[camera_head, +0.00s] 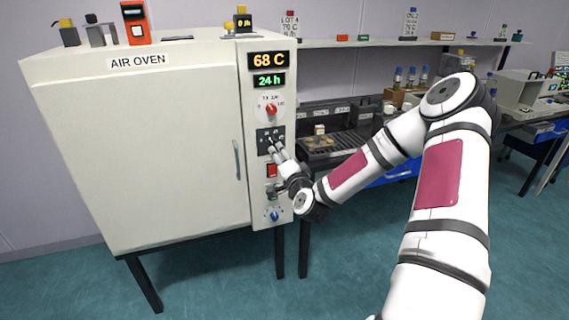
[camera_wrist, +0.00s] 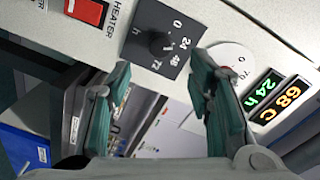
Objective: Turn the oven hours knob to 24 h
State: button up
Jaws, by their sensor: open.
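The oven hours knob (camera_wrist: 160,43) is a small dark knob on a black square dial plate marked 0, 24, 48, 72 and h. Its pointer is hard to make out. In the head view its dial plate (camera_head: 262,148) is partly covered by my gripper (camera_head: 273,142). The knob appears ahead of the fingers, not gripped.
On the air oven (camera_head: 150,150), a red temperature knob (camera_head: 271,109) sits above the hours dial under a 68 C display (camera_head: 268,61). A red heater switch (camera_head: 272,170) and a blue knob (camera_head: 274,216) are below. A bench (camera_head: 345,155) stands close on the right.

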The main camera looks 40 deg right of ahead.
jog(key=shift+v, duration=1.75)
